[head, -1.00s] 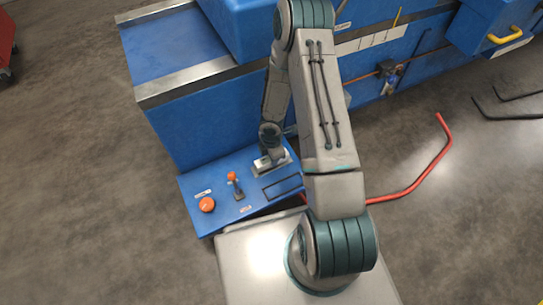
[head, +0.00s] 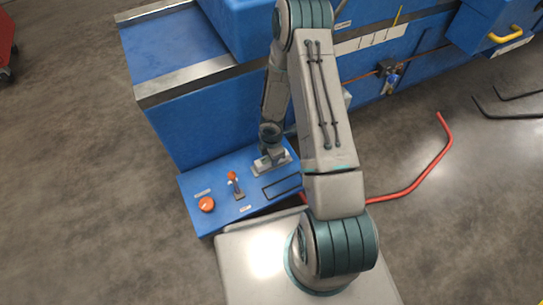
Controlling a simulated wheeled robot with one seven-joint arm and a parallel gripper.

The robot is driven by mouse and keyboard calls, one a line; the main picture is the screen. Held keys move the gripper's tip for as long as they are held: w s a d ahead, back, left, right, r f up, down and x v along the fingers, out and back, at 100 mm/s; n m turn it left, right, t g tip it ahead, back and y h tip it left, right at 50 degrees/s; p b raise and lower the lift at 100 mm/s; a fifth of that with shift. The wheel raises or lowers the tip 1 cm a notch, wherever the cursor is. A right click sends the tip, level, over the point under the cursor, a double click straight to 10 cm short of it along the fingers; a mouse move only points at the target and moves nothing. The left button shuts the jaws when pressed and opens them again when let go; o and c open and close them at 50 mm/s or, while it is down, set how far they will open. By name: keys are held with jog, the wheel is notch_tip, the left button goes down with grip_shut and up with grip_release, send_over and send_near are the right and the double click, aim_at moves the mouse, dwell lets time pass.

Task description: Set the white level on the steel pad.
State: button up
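My gripper (head: 271,154) points down over the back right part of a blue panel, at the foot of the blue machine. Directly beneath it is a pale, flat, oblong piece (head: 261,170), which looks like the steel pad. My gripper covers much of it. I cannot make out the white level as a separate thing; any part of it at the fingers is too small and hidden to tell. Whether the fingers are open or shut does not show.
On the blue panel (head: 215,221) are an orange round button (head: 207,204), a small lever with an orange knob (head: 232,176) and a dark outlined rectangle (head: 282,187). The blue machine (head: 200,125) rises behind. A red bent tube (head: 424,178) lies on the floor to the right.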

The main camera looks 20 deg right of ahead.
jog(key=shift+f+b, duration=0.3)
jog(key=shift+f, duration=0.05)
jog(key=o, duration=1.2)
jog(key=shift+r, duration=0.1)
jog(key=shift+r+p, duration=5.95)
jog(key=shift+r, duration=0.5)
